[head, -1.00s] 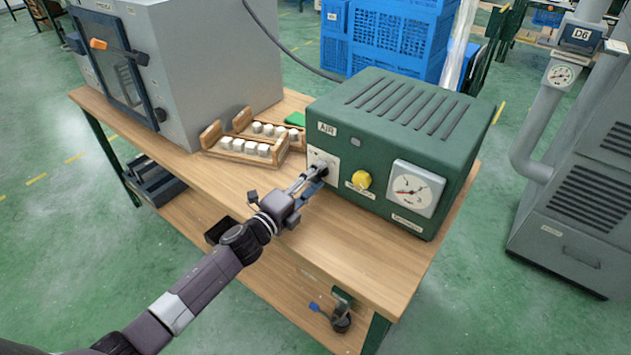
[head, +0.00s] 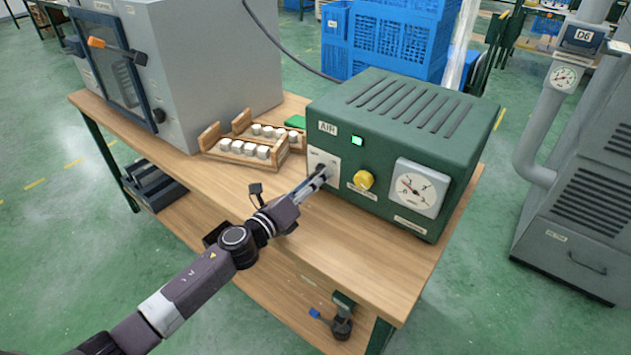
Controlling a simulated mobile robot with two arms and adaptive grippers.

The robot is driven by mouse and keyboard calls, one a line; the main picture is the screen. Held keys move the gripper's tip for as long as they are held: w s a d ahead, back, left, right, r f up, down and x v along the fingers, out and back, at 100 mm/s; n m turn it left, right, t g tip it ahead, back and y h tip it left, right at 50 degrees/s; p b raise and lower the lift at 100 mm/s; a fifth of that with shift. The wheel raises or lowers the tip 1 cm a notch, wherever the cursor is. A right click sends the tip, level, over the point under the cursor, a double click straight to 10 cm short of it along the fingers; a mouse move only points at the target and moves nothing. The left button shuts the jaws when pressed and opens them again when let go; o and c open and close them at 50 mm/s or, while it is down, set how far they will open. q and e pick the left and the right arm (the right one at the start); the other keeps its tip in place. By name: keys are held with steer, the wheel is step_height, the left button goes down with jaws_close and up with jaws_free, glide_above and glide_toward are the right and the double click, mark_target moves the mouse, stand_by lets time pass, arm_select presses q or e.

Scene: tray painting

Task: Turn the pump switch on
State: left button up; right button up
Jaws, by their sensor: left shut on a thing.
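The green pump box (head: 395,140) labelled AIR stands on the wooden bench. On its front are a switch on a pale plate (head: 320,160), a yellow knob (head: 364,180) and a round gauge (head: 417,188). The small indicator lamp (head: 357,141) above them glows green. My left gripper (head: 323,175) reaches the switch with its fingertips and is shut on the switch knob, which the fingers mostly hide. My right gripper is out of view.
Wooden trays with several white blocks (head: 250,148) lie left of the pump box. A grey cabinet with a glass door (head: 180,70) stands behind them. The bench top (head: 350,255) is clear in front of the pump box.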

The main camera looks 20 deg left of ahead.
arm_select(q)
steer(key=shift+f, duration=0.1)
stand_by(0.4)
steer(key=o, duration=1.2)
steer(key=shift+c, duration=0.2)
steer(key=shift+s, duration=0.1)
steer(key=v, duration=1.2)
